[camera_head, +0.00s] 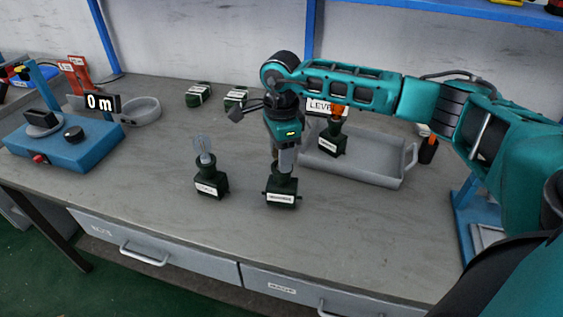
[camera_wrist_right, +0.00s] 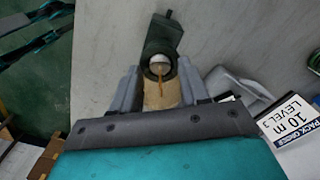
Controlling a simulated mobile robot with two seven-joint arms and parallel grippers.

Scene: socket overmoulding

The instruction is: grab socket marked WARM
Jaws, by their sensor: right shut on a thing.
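My right gripper (camera_head: 284,163) points down and is shut on a dark green socket (camera_head: 281,192) with a white label; its word is too small to read. In the right wrist view, the socket's dark body (camera_wrist_right: 163,36) shows beyond the two grey fingers (camera_wrist_right: 160,88). I cannot tell whether it touches the table. Another green socket (camera_head: 211,184) with a clear bulb (camera_head: 203,146) stands to its left. A third labelled socket (camera_head: 332,144), with an orange top, is at the grey tray (camera_head: 375,178). Their labels are unreadable too. My left gripper is not in view.
Two green blocks (camera_head: 198,95) (camera_head: 235,98) lie at the back. A blue device (camera_head: 62,142) and a grey round dish (camera_head: 140,111) are at the left. An orange-and-black item (camera_head: 428,150) stands right of the tray. The table front is clear.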

